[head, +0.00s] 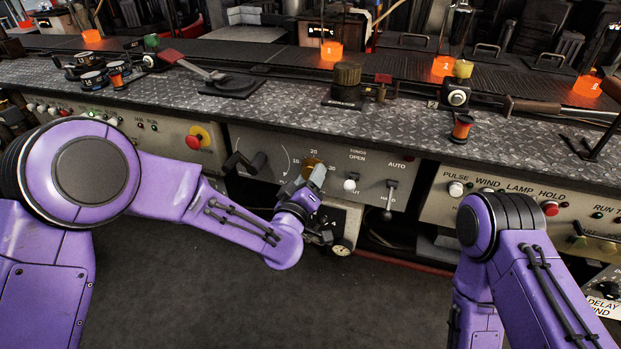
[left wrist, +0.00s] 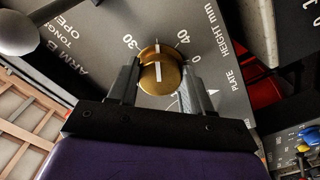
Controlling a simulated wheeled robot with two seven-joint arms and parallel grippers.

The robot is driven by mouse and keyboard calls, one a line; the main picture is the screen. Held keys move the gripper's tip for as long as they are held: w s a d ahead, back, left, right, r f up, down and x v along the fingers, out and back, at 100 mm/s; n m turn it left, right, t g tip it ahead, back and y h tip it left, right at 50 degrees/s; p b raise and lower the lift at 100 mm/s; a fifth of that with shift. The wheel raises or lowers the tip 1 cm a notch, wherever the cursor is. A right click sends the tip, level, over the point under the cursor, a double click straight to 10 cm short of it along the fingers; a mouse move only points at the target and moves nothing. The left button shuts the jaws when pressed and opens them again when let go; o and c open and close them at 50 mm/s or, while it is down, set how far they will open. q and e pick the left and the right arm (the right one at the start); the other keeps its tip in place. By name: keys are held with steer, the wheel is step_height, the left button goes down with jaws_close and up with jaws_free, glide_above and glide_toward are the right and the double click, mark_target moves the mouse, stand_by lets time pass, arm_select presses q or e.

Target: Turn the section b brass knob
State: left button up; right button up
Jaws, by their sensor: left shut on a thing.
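The brass knob (head: 311,166) is on the grey control panel (head: 262,143) at the front of the bench, inside a numbered dial. My left gripper (head: 316,181) reaches it from below and partly covers it. In the left wrist view the brass knob (left wrist: 160,76) sits between the two fingers of my left gripper (left wrist: 160,88), one finger on each side, shut on it. Its white line points up in that view, between the marks 30 and 40. Lettering beside the dial reads "PLATE HEIGHT mm" and "ARM B TONGS OPEN". My right gripper is out of view.
A white-knobbed switch (head: 350,185) and an AUTO/HAND lever (head: 389,192) stand right of the dial. A black crank handle (head: 246,163) is at its left. A red button (head: 194,141) is further left. The floor in front is clear.

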arm_select(q)
steer(key=o, duration=1)
steer(key=shift+o, duration=0.2)
steer(key=v, duration=1)
steer(key=shift+s, duration=0.35)
